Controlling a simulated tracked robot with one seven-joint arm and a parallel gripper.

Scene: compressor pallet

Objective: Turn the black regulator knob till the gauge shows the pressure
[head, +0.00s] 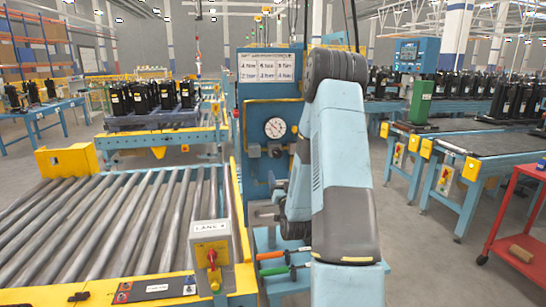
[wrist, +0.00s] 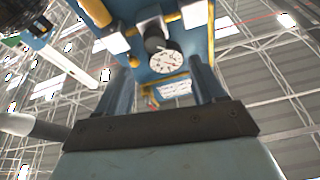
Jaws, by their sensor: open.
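The round white gauge (head: 274,128) is on the blue panel (head: 255,110), left of my raised arm in the head view. Its needle is too small to read surely. A dark knob (head: 275,150) sits just below it. In the wrist view, the picture is turned over: the black knob (wrist: 154,40) shows above the gauge (wrist: 165,61). My gripper (head: 262,213) is open and empty, low in front of the panel and below the knob. In the wrist view its two fingers (wrist: 159,72) stand apart, with the knob and gauge beyond them, untouched.
A roller conveyor (head: 110,225) fills the left, with a grey lane box (head: 211,250) carrying a red lever near my gripper. Green- and orange-handled tools (head: 285,262) lie below the gripper. A red cart (head: 520,245) stands right. Open floor (head: 425,250) lies right of my arm.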

